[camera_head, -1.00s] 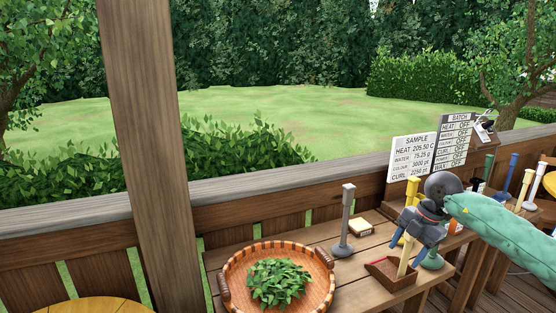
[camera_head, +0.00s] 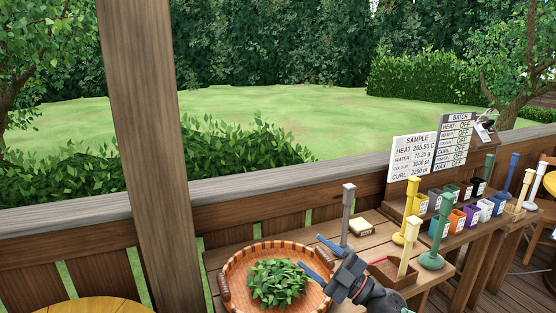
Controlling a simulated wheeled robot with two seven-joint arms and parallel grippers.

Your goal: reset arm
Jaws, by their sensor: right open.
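My right gripper (camera_head: 310,252) is open and empty, its two blue fingers spread and pointing left over the right rim of the woven basket (camera_head: 235,268). Whether it touches the basket I cannot tell. Green leaves (camera_head: 277,283) lie heaped in the basket. My left gripper is not in view.
A grey stand (camera_head: 347,217), a small block (camera_head: 361,228), a yellow stand (camera_head: 411,208) and a green stand (camera_head: 437,232) are on the table. Several coloured tins stand on the right, below the sample board (camera_head: 413,160). A wooden post (camera_head: 150,150) rises at left.

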